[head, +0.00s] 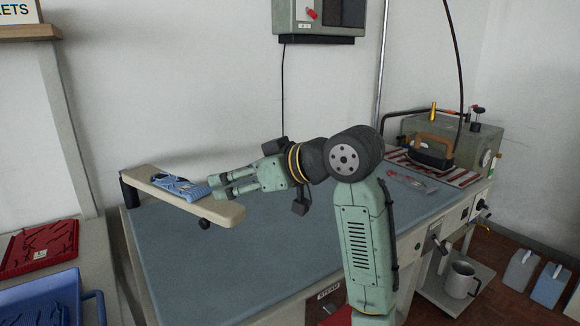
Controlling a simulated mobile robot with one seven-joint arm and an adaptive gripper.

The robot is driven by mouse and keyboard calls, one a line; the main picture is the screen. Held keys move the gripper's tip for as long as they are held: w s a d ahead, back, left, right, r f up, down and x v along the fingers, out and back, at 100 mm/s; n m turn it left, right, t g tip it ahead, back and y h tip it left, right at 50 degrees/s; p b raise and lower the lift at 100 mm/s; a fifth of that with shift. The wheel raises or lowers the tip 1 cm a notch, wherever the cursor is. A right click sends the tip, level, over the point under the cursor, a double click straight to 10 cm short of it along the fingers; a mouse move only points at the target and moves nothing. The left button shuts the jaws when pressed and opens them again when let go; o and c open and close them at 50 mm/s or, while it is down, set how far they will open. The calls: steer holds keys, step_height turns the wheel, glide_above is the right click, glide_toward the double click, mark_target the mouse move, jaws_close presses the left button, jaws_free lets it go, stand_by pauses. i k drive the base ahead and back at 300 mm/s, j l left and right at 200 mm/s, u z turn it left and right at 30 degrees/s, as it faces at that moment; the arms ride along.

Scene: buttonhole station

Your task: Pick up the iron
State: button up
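The iron (430,157) has a brown handle and a dark body. It sits on a red-and-white striped rest at the back right of the worktable (290,235), in front of a grey-green machine. My gripper (219,186) is far to its left, with my arm stretched leftward over the table. Its fingertips are at the right end of a blue folded cloth (178,184) on the padded narrow board (219,212). From here I cannot tell whether the fingers touch the cloth or how far apart they are. The gripper is well away from the iron.
The grey-green machine (480,147) stands behind the iron, with a cable rising near it. A clear packet (410,180) lies left of the rest. Red (40,250) and blue (45,300) trays stand at lower left. A mug (460,280) is on a lower shelf. Much of the blue tabletop is clear.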

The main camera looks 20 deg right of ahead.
mark_target(439, 162)
steer(key=z, duration=1.3)
steer(key=u, duration=1.45)
steer(key=z, duration=1.45)
